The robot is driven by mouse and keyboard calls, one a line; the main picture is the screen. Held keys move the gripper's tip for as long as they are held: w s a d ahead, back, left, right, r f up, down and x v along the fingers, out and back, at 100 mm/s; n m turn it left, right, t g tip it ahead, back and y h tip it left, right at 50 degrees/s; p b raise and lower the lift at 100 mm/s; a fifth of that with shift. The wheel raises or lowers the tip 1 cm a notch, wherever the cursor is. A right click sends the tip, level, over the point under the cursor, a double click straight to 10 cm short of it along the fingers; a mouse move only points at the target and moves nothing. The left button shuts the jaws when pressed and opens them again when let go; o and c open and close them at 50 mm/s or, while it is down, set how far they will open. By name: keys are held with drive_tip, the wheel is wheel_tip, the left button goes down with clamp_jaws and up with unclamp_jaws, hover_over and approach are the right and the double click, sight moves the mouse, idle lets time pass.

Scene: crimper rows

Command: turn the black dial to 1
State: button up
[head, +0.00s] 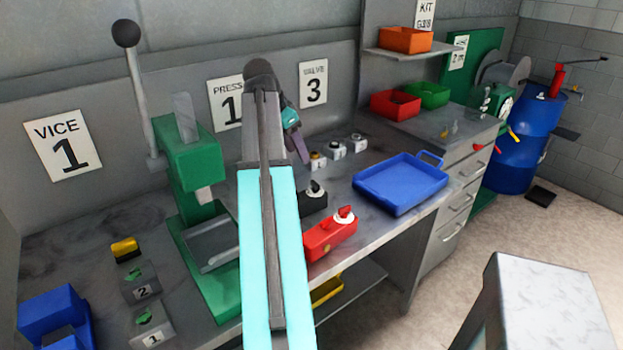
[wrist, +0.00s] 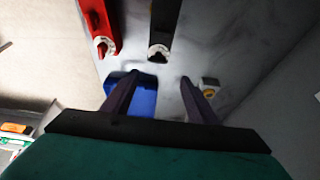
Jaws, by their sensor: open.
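The black dial (head: 315,187) sits on a black box (head: 313,203) on the bench, partly behind my arm in the head view. In the wrist view the dial (wrist: 159,50) is a black knob on a white disc at the box's end, beyond my fingertips. Its number setting is too small to read. My gripper (wrist: 159,80) is open and empty, its two fingers apart. In the head view my gripper (head: 301,150) is above the bench, behind the black dial. The fingers do not appear to touch anything.
A red box (head: 330,238) with a red knob stands in front of the black one. Small switch boxes (head: 337,149) stand behind, and a blue tray (head: 400,184) lies to the right. A green press (head: 200,165) is left of my arm.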

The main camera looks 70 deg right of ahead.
sight(315, 183)
drive_tip(key=shift+s+d, duration=0.1)
drive_tip(key=shift+s, duration=0.15)
drive_tip(key=shift+f, duration=0.1)
drive_tip(key=shift+p+x, duration=1.55)
drive_tip(key=shift+x, duration=5.35)
drive_tip(key=shift+s, duration=0.1)
drive_tip(key=c, duration=1.1)
drive_tip(key=shift+o, duration=0.2)
